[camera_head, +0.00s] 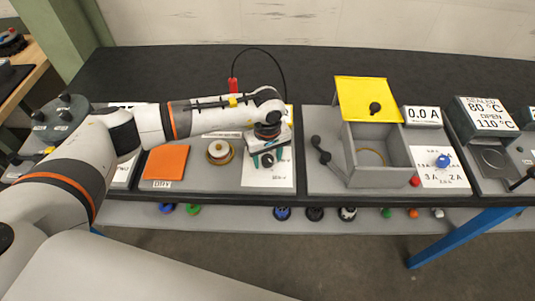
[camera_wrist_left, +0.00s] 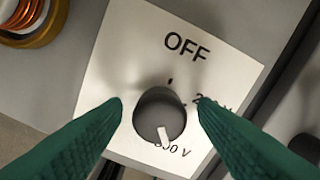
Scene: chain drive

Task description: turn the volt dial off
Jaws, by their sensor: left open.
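The volt dial (camera_wrist_left: 160,115) is a dark grey round knob on a white plate (camera_wrist_left: 105,75), seen in the left wrist view. Its white pointer mark faces down towards a partly covered label ending in "00 V". The word OFF is printed on the opposite side, above the knob. A "2…" label at the right is partly hidden by a finger. My left gripper (camera_wrist_left: 160,103) is open, with a green finger on each side of the knob and visible gaps between. In the head view, my left gripper (camera_head: 266,160) hangs over the white plate (camera_head: 283,180).
An orange DRY pad (camera_head: 167,163) and a round brass-rimmed part (camera_head: 220,152) lie left of the plate. A red plug (camera_head: 233,86) with a black cable stands behind. To the right is a grey box (camera_head: 377,178) with a raised yellow lid (camera_head: 368,99). Several coloured knobs sit below the bench edge.

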